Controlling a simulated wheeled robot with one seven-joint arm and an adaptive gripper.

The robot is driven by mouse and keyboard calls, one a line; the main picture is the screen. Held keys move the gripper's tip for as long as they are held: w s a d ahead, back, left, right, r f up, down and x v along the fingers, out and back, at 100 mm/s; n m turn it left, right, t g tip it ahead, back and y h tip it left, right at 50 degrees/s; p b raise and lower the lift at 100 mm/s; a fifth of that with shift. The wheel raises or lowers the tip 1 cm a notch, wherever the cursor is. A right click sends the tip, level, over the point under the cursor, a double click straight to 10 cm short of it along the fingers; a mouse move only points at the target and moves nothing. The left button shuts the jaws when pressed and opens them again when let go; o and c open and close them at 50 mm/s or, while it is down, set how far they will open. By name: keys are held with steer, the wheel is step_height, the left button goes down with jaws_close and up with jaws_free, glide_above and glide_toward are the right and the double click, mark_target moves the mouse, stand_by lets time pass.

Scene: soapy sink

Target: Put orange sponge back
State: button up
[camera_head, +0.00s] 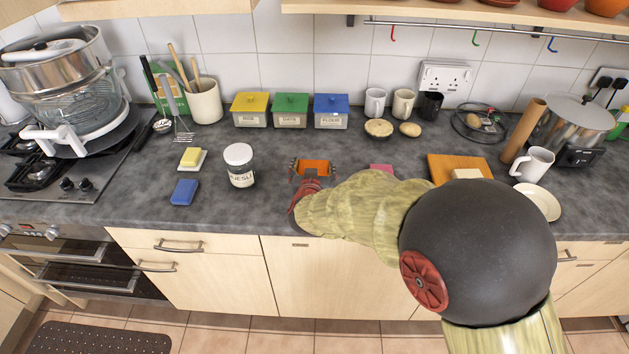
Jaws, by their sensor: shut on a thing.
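The orange sponge (315,165) is between the fingers of my gripper (312,168), on or just above the grey worktop near the middle. My gripper is shut on it, with a dark finger at its left and right sides. The gripper body hides the near part of the sponge, so I cannot tell whether it touches the worktop. A yellow sponge or block (191,156) sits on a small white dish (201,168) at the left. A blue sponge (184,192) lies in front of it. A pink thing (381,167) shows partly behind my arm.
A muesli jar (240,166) stands left of my gripper. Yellow (250,110), green (291,111) and blue (331,111) lidded boxes stand behind, with mugs (403,103) to their right. A wooden board (449,162) is right. Worktop between jar and gripper is clear.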

steer(key=shift+w+d+f, duration=0.1)
steer(key=shift+w+f, duration=0.2)
steer(key=shift+f, duration=0.15)
steer(key=shift+w+d+f+b, duration=0.1)
steer(key=shift+w+f+b, duration=0.1)
steer(key=shift+f+b, duration=1.25)
steer(key=shift+f, duration=0.25)
steer(key=shift+f, duration=0.1)
steer(key=o, duration=0.9)
steer(key=shift+c, duration=0.2)
steer(key=shift+s+r+p, duration=0.15)
steer(key=shift+r+p, duration=0.1)
steer(key=shift+p, duration=0.05)
steer(key=p+v, duration=0.4)
steer(key=v, duration=0.7)
steer(key=shift+s+r, duration=0.2)
steer(key=shift+s, duration=0.15)
